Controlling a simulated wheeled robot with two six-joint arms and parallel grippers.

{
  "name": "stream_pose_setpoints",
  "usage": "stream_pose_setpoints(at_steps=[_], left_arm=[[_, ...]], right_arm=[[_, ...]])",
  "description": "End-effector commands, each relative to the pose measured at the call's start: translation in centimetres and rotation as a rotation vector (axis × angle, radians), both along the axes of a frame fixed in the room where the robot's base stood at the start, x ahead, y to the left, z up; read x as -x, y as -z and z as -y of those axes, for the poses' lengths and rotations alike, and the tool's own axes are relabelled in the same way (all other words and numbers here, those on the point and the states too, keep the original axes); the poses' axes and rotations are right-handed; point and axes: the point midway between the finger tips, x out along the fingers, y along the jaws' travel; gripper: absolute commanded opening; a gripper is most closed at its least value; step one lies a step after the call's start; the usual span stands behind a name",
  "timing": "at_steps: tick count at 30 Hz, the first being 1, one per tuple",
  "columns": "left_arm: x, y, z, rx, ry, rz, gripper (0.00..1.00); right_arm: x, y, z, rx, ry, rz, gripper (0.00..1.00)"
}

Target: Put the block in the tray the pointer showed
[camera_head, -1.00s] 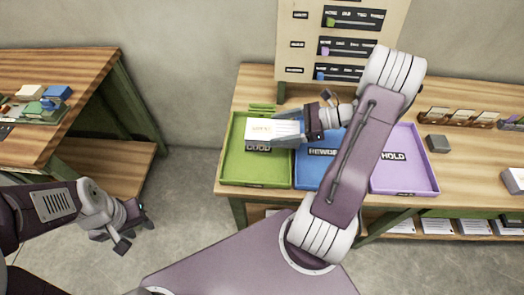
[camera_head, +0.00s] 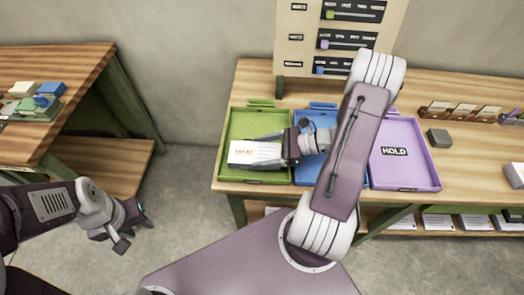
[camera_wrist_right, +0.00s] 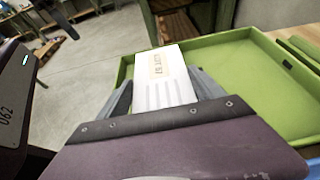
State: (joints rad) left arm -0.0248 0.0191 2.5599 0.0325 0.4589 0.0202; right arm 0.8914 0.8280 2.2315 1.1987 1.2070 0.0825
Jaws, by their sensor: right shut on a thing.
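My right gripper (camera_head: 270,152) is shut on a white block (camera_head: 244,152) with a printed label. It holds the block over the front part of the green tray (camera_head: 255,122). In the right wrist view the block (camera_wrist_right: 160,68) sits between the fingers, with the green tray (camera_wrist_right: 250,75) behind and to the right; its height above the tray floor is unclear. The blue tray (camera_head: 308,176) is partly hidden by my right arm. The purple tray (camera_head: 405,175), marked HOLD, is to the right. My left gripper (camera_head: 133,232) is open and empty over the floor at left.
A board (camera_head: 300,50) with several sliders stands behind the trays. A grey block (camera_head: 438,138) and card holders (camera_head: 465,112) are on the table at right. A side table (camera_head: 75,75) with coloured blocks is at left, with bare floor between.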

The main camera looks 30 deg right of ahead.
Motion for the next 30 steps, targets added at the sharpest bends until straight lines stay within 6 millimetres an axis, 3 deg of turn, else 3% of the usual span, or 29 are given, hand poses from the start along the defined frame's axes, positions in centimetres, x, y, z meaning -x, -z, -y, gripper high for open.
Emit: stream_pose_setpoints(at_steps=[2,3,5,17,30], left_arm=[[0.0,0.3,0.0,0.000,0.000,0.000,0.36],[0.0,0.3,0.0,0.000,0.000,0.000,0.36],[0.0,0.2,0.0,0.000,0.000,0.000,0.36],[0.0,-0.2,0.0,0.000,0.000,0.000,0.36],[0.0,-1.0,0.0,0.000,0.000,0.000,0.36]], right_arm=[[0.0,0.3,0.0,-0.001,0.000,0.001,0.20],[0.0,0.4,0.0,0.000,0.000,0.000,0.80],[0.0,0.3,0.0,0.000,0.000,0.000,0.96],[0.1,-0.3,0.2,0.000,0.001,0.000,0.99],[4.6,-3.7,7.7,0.003,0.004,0.001,0.99]])
